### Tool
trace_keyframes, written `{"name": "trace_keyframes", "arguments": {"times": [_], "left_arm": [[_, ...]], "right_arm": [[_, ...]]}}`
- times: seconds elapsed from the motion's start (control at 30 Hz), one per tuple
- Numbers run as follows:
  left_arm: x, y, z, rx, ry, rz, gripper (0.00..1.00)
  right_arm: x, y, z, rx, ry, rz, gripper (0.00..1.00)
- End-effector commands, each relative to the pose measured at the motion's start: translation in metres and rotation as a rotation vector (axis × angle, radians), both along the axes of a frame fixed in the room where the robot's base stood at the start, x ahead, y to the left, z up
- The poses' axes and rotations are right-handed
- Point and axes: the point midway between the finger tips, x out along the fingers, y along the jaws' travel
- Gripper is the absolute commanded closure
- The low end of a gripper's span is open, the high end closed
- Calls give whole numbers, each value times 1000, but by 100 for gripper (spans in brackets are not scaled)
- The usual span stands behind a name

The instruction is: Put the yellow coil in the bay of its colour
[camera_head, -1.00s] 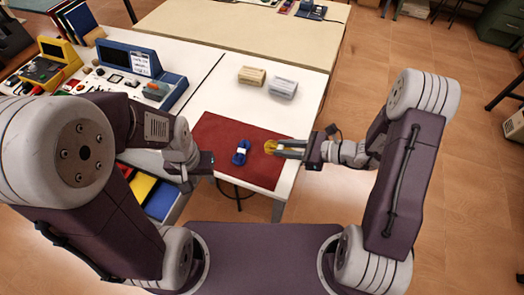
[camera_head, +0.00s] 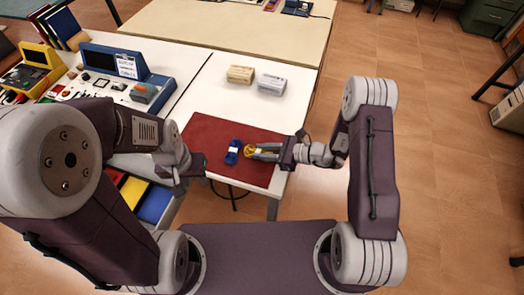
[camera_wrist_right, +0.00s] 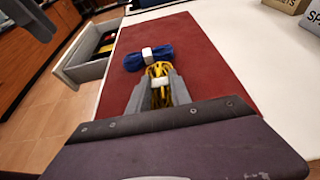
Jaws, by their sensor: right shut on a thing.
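The yellow coil (camera_head: 249,151) has a white band and is between the fingers of my right gripper (camera_head: 259,150), over the red mat (camera_head: 205,132). In the right wrist view the two grey fingers close on the yellow coil (camera_wrist_right: 158,72) from both sides. Whether the coil touches the mat is unclear. My left gripper (camera_head: 192,165) hangs empty by the mat's left edge; its finger opening is hard to see. An open drawer (camera_wrist_right: 82,68) below the table has red (camera_head: 116,176), yellow (camera_head: 134,190) and blue (camera_head: 156,204) bays, partly hidden by my left arm.
A blue coil (camera_head: 233,152) with a white band lies on the mat just left of the yellow coil. Two small boxes (camera_head: 240,74) (camera_head: 272,84) stand behind the mat. A blue console (camera_head: 115,62) and a yellow device (camera_head: 32,67) stand at the left.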

Motion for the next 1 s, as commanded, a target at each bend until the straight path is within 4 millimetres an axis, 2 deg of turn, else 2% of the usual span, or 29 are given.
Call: {"name": "trace_keyframes", "arguments": {"times": [0.03, 0.07, 0.1, 0.13, 0.53, 0.67, 1.0], "left_arm": [[0, 0, -4, 0, 0, 0, 64], [0, 0, -2, 0, 0, 0, 64], [0, 0, -1, 0, 0, 0, 64], [0, 0, -1, 0, 0, 0, 64], [0, 0, 3, 0, 0, 0, 64], [0, 0, 2, 0, 0, 0, 64], [0, 0, 3, 0, 0, 0, 64]], "right_arm": [[0, 0, -4, 0, 0, 0, 100], [0, 0, -2, 0, 0, 0, 67], [0, 0, -1, 0, 0, 0, 56], [0, 0, -1, 0, 0, 0, 53], [0, -3, 4, 0, 1, -1, 53], [-6, -22, 12, 0, 0, -6, 53], [-29, -84, 39, 0, -1, -6, 53]]}}
